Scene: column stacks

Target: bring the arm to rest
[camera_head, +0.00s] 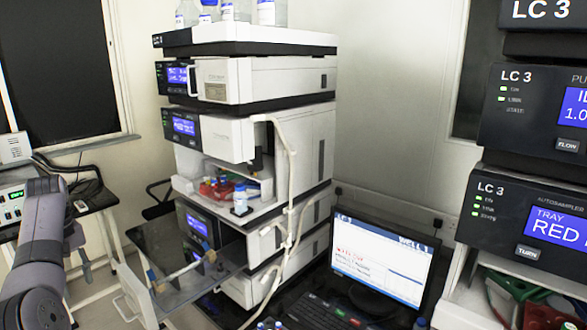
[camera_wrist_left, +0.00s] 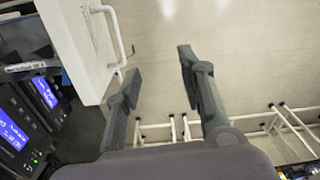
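My left arm (camera_head: 38,255) comes in at the left edge of the head view. My left gripper (camera_head: 80,255) is small and partly hidden there, in front of the side table and left of the column stack. In the left wrist view the gripper (camera_wrist_left: 159,64) shows two dark fingers spread apart, with pale floor between them. It is open and holds nothing. My right gripper is in neither view.
A tall LC stack (camera_head: 265,85) with an open door (camera_head: 190,262) stands right of my left arm. Another LC 3 stack (camera_head: 510,150) fills the right side. Bare floor (camera_wrist_left: 235,60) lies below the gripper.

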